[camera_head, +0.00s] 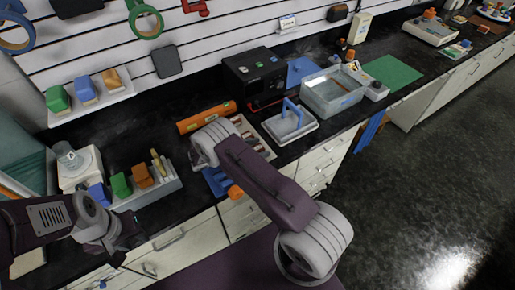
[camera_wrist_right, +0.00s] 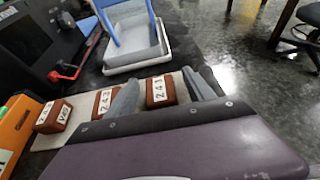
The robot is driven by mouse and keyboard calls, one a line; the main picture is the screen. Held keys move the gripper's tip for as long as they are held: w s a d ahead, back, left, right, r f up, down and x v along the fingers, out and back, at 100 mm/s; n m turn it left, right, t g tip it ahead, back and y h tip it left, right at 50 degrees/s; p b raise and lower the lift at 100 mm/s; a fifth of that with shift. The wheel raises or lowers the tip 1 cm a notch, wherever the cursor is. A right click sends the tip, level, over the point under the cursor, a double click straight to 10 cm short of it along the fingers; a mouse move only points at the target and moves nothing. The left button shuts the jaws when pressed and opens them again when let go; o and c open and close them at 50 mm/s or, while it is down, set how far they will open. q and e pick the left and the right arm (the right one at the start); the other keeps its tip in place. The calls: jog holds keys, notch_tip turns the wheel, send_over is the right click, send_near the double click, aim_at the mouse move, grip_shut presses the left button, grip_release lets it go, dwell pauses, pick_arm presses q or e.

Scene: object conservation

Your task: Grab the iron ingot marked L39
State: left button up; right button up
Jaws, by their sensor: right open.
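Several red-brown ingots with white labels lie on a pale tray (camera_head: 261,157). In the right wrist view one ingot (camera_wrist_right: 160,91) sits between the two grey fingers of my open right gripper (camera_wrist_right: 161,82); I cannot tell whether they touch it. The labels are small and tilted; I cannot surely read L39 on any. In the head view my right arm hides its gripper and part of the tray. My left gripper (camera_head: 124,236) is dark, at lower left, away from the ingots.
A grey tray with a blue handle (camera_head: 290,124) stands right of the ingots, and an orange box (camera_head: 206,116) lies behind them. A black machine (camera_head: 253,72) with a red lever is at the back. A rack of coloured blocks (camera_head: 165,184) stands at left.

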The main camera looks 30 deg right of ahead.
jog(key=shift+w+f, duration=0.1)
grip_shut()
